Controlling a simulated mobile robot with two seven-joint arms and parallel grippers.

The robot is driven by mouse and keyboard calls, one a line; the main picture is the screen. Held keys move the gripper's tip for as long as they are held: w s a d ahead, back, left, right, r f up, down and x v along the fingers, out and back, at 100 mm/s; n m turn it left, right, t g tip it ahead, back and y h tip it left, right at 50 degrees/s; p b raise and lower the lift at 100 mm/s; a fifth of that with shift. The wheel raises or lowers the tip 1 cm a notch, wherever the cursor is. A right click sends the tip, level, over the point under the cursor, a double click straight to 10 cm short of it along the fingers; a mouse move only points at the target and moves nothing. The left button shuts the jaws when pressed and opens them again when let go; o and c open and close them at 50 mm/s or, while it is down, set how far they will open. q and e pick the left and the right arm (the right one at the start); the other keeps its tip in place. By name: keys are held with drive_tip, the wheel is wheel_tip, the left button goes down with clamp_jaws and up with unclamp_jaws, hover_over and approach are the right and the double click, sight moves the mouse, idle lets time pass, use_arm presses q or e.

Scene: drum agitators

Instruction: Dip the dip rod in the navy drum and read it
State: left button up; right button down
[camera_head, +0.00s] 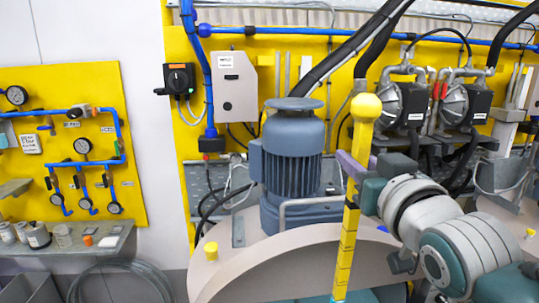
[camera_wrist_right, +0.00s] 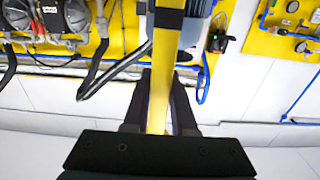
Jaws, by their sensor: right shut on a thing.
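The dip rod (camera_head: 346,245) is a yellow, dark-marked rod with a round yellow knob on top, held roughly upright. My right gripper (camera_head: 352,172) is shut on it below the knob. In the right wrist view the rod (camera_wrist_right: 163,80) runs between the dark fingers of the gripper (camera_wrist_right: 166,90). The rod's lower part crosses in front of a pale drum top (camera_head: 235,270), and its lower end meets a teal area at the bottom edge. I cannot tell whether the tip is inside a drum. No navy drum wall is clearly visible. My left gripper is not in view.
A blue-grey agitator motor (camera_head: 290,150) stands on the drum top close to the rod's left. Two pumps (camera_head: 402,105) hang on the yellow panel behind. A shelf with several small jars (camera_head: 62,236) is at the lower left. A small yellow cap (camera_head: 211,250) sits on the drum top.

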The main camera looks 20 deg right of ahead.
drive_tip(key=p+v, duration=0.1)
drive_tip(key=v, duration=0.1)
drive_tip(key=p+v, duration=0.2)
drive_tip(key=v, duration=0.1)
drive_tip(key=shift+s+r, duration=0.25)
drive_tip(key=shift+s, duration=0.1)
drive_tip(key=p+v, duration=0.3)
drive_tip(key=v, duration=0.8)
drive_tip(key=shift+s+p, duration=0.25)
drive_tip(key=shift+p, duration=0.1)
drive_tip(key=shift+a, duration=0.15)
drive_tip(key=s+a+f+b, duration=0.2)
drive_tip(key=s+f+b, duration=0.2)
drive_tip(key=s, duration=0.3)
drive_tip(key=shift+s+f, duration=0.4)
drive_tip(key=shift+f, duration=0.5)
